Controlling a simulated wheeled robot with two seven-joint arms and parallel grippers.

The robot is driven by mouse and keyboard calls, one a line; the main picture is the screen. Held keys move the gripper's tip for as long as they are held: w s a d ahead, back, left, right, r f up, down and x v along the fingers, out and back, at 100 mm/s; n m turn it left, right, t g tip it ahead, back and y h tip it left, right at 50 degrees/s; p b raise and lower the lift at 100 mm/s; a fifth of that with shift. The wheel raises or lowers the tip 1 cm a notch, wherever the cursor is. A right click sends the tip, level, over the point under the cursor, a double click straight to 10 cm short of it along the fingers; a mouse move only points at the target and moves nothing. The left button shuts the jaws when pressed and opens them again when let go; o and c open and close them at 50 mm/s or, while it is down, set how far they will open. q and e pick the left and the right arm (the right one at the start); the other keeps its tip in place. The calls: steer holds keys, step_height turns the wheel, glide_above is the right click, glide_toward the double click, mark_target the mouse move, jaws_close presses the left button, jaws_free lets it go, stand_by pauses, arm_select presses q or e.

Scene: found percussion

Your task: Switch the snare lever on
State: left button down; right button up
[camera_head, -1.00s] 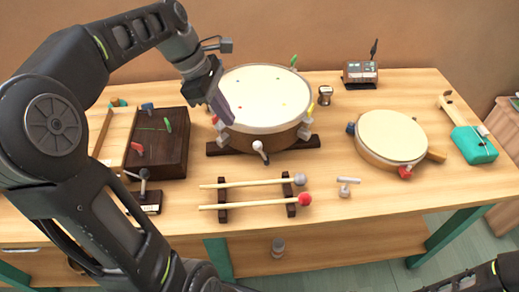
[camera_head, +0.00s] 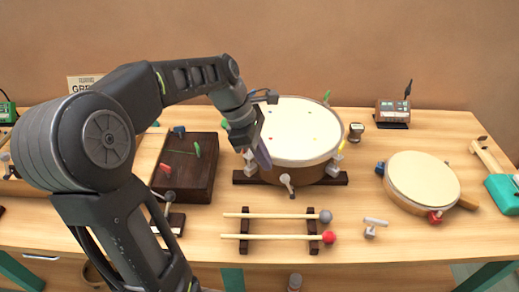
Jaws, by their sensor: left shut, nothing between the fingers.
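The snare drum (camera_head: 300,125) with a white head stands on a dark wooden stand in the middle of the table. A small lever with a pale end (camera_head: 286,180) sticks out low on its front side; it looks like the snare lever and points down toward the front. My left gripper (camera_head: 263,158) is shut and empty, pointing down at the drum's front left side, just up and left of the lever. A gap to the lever seems to show, but depth is hard to judge. The gripper hides part of the drum's left side. My right gripper is out of view.
Two mallets (camera_head: 275,215) lie on a rack in front of the drum. A second drum (camera_head: 422,180) and a small metal T-shaped piece (camera_head: 372,227) are right. A metronome-like box (camera_head: 393,112) stands behind.

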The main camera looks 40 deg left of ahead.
mark_target(286, 174)
arm_select(q)
steer(key=shift+x, duration=2.25)
steer(key=w+d+r+g+y+p, duration=0.1)
steer(key=p, duration=0.2)
steer(key=w+d+r+g+y+p, duration=0.1)
steer(key=p, duration=0.3)
steer(key=shift+d+y, duration=0.3)
steer(key=shift+y, duration=0.1)
steer(key=shift+w+d+g+y+p, duration=0.15)
steer(key=shift+d+g+y+p, duration=0.15)
steer(key=shift+p, duration=0.2)
steer(key=w+d, duration=0.1)
steer(key=w+d+y, duration=0.1)
steer(key=shift+d+f+g, duration=0.15)
steer(key=shift+d+g, duration=0.2)
steer(key=shift+g, duration=0.05)
